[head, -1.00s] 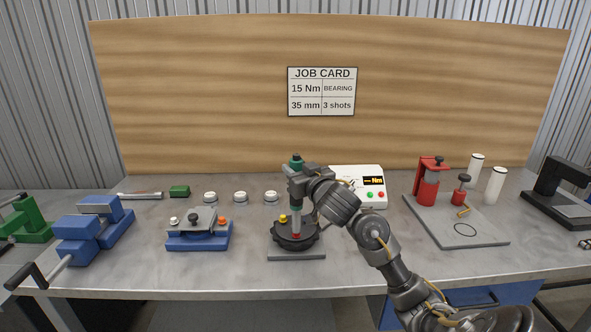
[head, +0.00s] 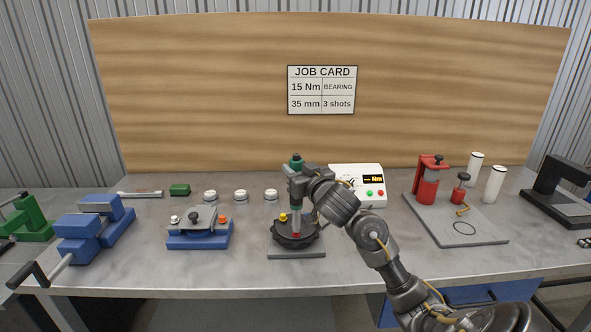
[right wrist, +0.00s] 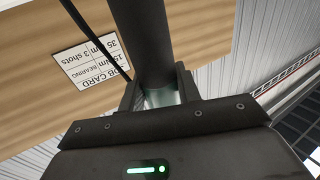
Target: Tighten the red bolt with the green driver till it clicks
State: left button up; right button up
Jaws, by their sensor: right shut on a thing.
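The green driver (head: 296,160) stands upright in the head view, its green top showing above my right gripper (head: 296,180). My right gripper is shut on its body. The driver's lower end reaches down to the red bolt (head: 295,235) on the dark round fixture (head: 302,241); I cannot tell how firmly it is seated. A yellow bolt (head: 283,217) stands on the same fixture, to the left. The right wrist view shows the driver's dark shaft (right wrist: 140,40) between the fingers. My left gripper is not in view.
A white controller box (head: 345,177) with an "Nm" display stands behind my right arm. A blue fixture (head: 185,242) is to the left, a red press (head: 427,185) to the right. White-topped buttons (head: 240,195) line the back. The bench front is clear.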

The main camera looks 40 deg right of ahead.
jog(key=shift+f, duration=0.25)
dwell(0.8)
jog(key=shift+p, duration=0.55)
notch_tip(320, 180, up, 2)
jog(key=shift+r+p, duration=0.15)
jog(key=shift+p, duration=1.1)
notch_tip(320, 180, up, 5)
jog(key=p, duration=0.5)
jog(key=shift+r+p, duration=0.15)
jog(key=shift+p, duration=0.15)
